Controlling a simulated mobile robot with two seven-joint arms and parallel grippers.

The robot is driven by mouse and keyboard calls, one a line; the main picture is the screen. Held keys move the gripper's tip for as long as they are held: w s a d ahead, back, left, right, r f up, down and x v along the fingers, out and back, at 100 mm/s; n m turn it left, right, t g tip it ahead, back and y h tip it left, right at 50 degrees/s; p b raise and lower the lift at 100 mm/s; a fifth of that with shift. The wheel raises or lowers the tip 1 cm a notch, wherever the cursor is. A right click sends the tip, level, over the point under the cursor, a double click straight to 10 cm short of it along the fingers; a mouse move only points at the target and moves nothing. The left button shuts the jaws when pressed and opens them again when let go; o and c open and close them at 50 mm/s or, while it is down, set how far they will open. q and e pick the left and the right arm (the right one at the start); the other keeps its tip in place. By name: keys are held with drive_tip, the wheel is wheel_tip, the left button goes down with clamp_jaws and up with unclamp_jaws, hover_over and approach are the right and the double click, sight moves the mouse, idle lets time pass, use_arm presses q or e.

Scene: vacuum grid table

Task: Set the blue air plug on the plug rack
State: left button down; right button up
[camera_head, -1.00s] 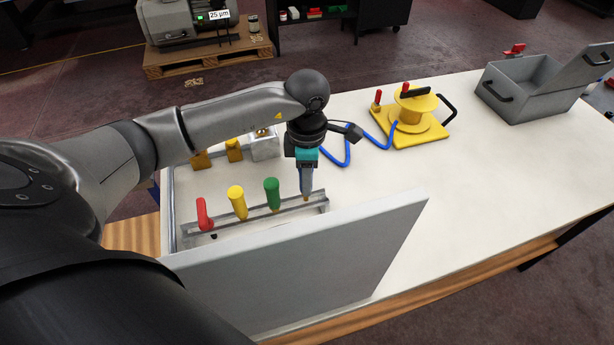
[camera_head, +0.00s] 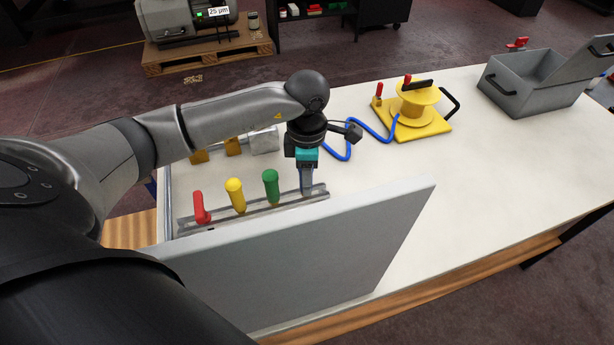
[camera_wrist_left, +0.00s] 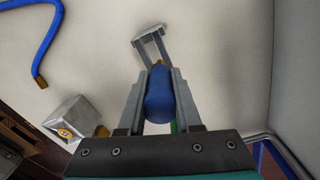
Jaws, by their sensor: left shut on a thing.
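My left gripper (camera_head: 306,183) is shut on the blue air plug (camera_wrist_left: 160,93), which shows between the two fingers in the left wrist view. In the head view the fingers mostly hide the plug. The grey plug rack (camera_head: 262,211) is a rail on the white table, and its end also shows in the left wrist view (camera_wrist_left: 149,32). The gripper is at the rack's right end, with the plug low over or in it; I cannot tell if it is seated. Red (camera_head: 201,208), yellow (camera_head: 236,196) and green (camera_head: 271,187) plugs stand in the rack to the left.
A tall grey panel (camera_head: 300,265) stands in front of the rack. A metal block (camera_head: 265,141) and yellow pieces (camera_head: 232,147) lie behind it. An open grey box (camera_head: 528,80) stands far right.

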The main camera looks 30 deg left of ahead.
use_arm(q)
drive_tip(key=c, duration=0.5)
unclamp_jaws()
wheel_tip(320, 180, up, 15)
drive_tip(key=shift+r, duration=0.15)
idle(0.6)
